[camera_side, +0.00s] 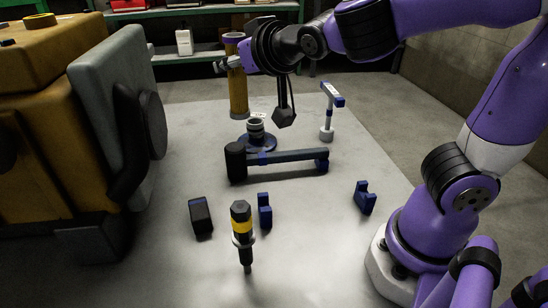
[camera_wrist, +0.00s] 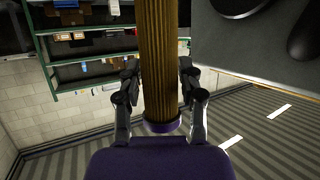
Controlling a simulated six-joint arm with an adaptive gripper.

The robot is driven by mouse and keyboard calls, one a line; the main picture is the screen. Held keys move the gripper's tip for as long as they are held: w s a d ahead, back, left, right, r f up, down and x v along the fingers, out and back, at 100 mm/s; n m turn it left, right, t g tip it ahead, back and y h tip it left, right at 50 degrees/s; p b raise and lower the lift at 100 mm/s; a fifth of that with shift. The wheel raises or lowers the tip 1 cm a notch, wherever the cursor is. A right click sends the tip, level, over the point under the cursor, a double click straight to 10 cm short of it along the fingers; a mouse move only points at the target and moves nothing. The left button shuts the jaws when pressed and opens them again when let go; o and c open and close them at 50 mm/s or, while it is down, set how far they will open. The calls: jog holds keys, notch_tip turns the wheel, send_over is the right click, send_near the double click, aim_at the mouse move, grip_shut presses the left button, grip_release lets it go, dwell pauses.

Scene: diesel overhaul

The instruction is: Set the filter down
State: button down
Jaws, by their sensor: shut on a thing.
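The filter (camera_side: 238,95) is a tall tan-yellow ribbed cylinder with a dark purple-grey end cap. It is upright at the back of the table in the side view. My gripper (camera_side: 232,63) is shut on its upper part, coming from the right. In the wrist view the filter (camera_wrist: 158,45) runs up the middle between the two fingers of my gripper (camera_wrist: 158,75). Its lower end shows over the table's far area in the side view; I cannot tell whether it touches the table.
A yellow and grey engine (camera_side: 40,110) fills the left. Green shelves (camera_side: 200,57) are behind.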

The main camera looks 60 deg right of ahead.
jog(key=w+a+f+n+y, duration=0.3)
jog(key=a+f, duration=0.1)
jog(key=a, duration=0.3)
jog(key=w+a+f+n+y, duration=0.2)
jog(key=w+a+f+y, duration=0.1)
jog(key=a, duration=0.4)
jog(key=shift+n+y, duration=0.3)
jog(key=shift+w+d+f, duration=1.2)
jog(key=shift+d+f, duration=0.15)
jog(key=shift+f, duration=0.6)
jog(key=shift+w+d+f, duration=1.15)
jog(key=shift+d+f, duration=0.15)
jog(key=shift+f, duration=0.7)
jog(key=shift+w+d+f, duration=1.2)
jog(key=shift+d+f, duration=0.15)
jog(key=shift+f, duration=0.6)
jog(key=shift+f, duration=0.1)
jog(key=shift+c, duration=2.2)
grip_release()
